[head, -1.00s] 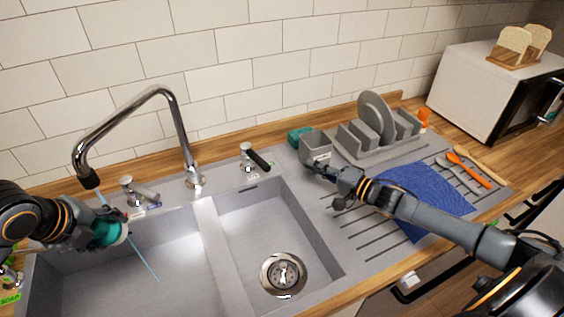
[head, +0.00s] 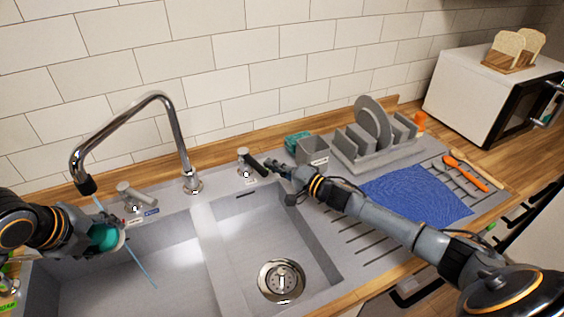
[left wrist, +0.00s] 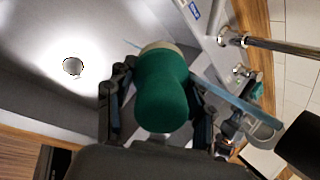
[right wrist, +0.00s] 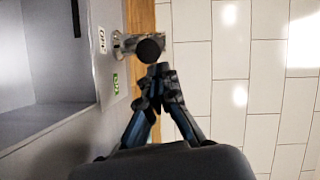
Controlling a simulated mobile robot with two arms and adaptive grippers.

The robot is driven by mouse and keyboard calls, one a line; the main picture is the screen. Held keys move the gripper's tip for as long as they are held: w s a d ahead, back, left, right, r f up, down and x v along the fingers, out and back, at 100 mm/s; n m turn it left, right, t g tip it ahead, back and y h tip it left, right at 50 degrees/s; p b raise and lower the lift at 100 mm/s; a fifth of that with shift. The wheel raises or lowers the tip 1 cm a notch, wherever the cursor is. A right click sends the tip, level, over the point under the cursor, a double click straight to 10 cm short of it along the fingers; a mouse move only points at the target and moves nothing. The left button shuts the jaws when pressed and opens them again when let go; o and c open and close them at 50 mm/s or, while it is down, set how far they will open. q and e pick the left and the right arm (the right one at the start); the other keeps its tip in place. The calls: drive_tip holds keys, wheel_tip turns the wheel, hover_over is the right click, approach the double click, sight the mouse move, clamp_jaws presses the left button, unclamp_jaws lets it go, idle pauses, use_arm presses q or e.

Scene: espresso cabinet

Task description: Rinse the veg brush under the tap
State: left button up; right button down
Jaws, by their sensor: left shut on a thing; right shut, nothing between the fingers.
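The veg brush, a green rounded body with a pale rim, is in my left gripper (head: 92,238), over the left basin. The brush (head: 106,237) also fills the middle of the left wrist view (left wrist: 163,95), between the two fingers. The chrome tap (head: 184,150) runs a thin blue water stream (head: 141,267). The stream passes at the brush's pale end; I cannot tell whether it touches. My right gripper (head: 274,168) is shut and empty beside the right tap lever (head: 256,163). In the right wrist view its fingertips (right wrist: 159,72) are close to the lever's black end (right wrist: 149,49); contact is unclear.
The left tap lever (head: 136,194) stands behind the left basin. The right basin (head: 260,235) is empty with a drain. A grey caddy (head: 312,150), green sponge (head: 298,140), plate rack (head: 370,155), blue cloth (head: 420,195) and utensils (head: 468,174) lie to the right.

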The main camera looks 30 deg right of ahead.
sight(267, 173)
drive_tip(key=shift+a+f, duration=0.1)
drive_tip(key=shift+a, duration=0.05)
drive_tip(key=shift+a, duration=0.1)
drive_tip(key=shift+s+a, duration=0.25)
drive_tip(key=shift+a, duration=0.35)
drive_tip(key=shift+s+a, duration=0.25)
drive_tip(key=shift+a, duration=0.3)
use_arm(q)
drive_tip(key=shift+d, duration=0.15)
use_arm(e)
drive_tip(key=shift+a, duration=0.1)
drive_tip(key=shift+f, duration=0.1)
use_arm(q)
drive_tip(key=shift+a, duration=0.25)
drive_tip(key=shift+d, duration=0.1)
use_arm(e)
drive_tip(key=v, duration=0.3)
drive_tip(key=d+v, duration=0.1)
drive_tip(key=v, duration=0.2)
drive_tip(key=r+v, duration=0.1)
drive_tip(key=v, duration=0.3)
drive_tip(key=shift+w+d, duration=0.3)
drive_tip(key=shift+d, duration=0.1)
drive_tip(key=shift+s+d+r, duration=0.1)
drive_tip(key=shift+s+d, duration=0.1)
drive_tip(key=shift+s, duration=0.5)
